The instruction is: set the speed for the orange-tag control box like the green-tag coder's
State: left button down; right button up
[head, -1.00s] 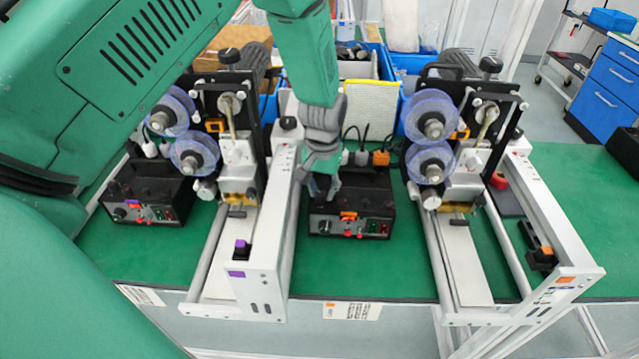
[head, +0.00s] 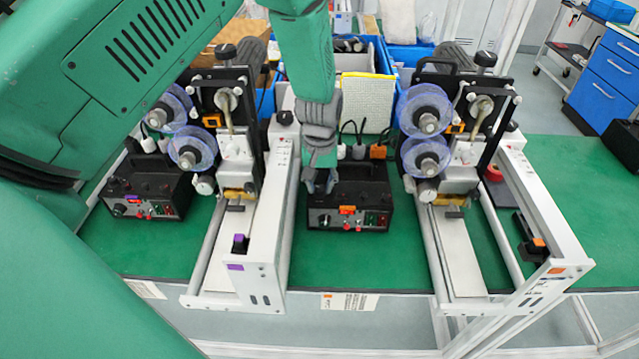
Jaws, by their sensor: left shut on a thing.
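The orange-tag control box (head: 376,204) is a black box on the green bench between two coders. Its orange tag (head: 347,210), a front knob (head: 324,221) and small red and green controls show. My left gripper (head: 320,187) points down at the box's upper left part, behind and above the knob. It is shut on the box there, though the exact contact is hard to see. The knob is not covered by the fingers. The orange-tag coder (head: 557,270) stands to the right. No green-tag coder shows. My right gripper is not in view.
A purple-tag coder (head: 236,267) stands left of the box, with another black control box (head: 148,190) further left. Blue bins (head: 406,65) and cables stand behind. Coder frames flank the box closely. Bare green bench (head: 360,260) lies in front of it.

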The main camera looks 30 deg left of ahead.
pick_arm(q)
jog(key=c, duration=1.3)
grip_release()
jog(key=shift+w+d, duration=0.1)
jog(key=shift+w, duration=0.1)
jog(key=shift+c, duration=0.2)
notch_tip(320, 180, up, 12)
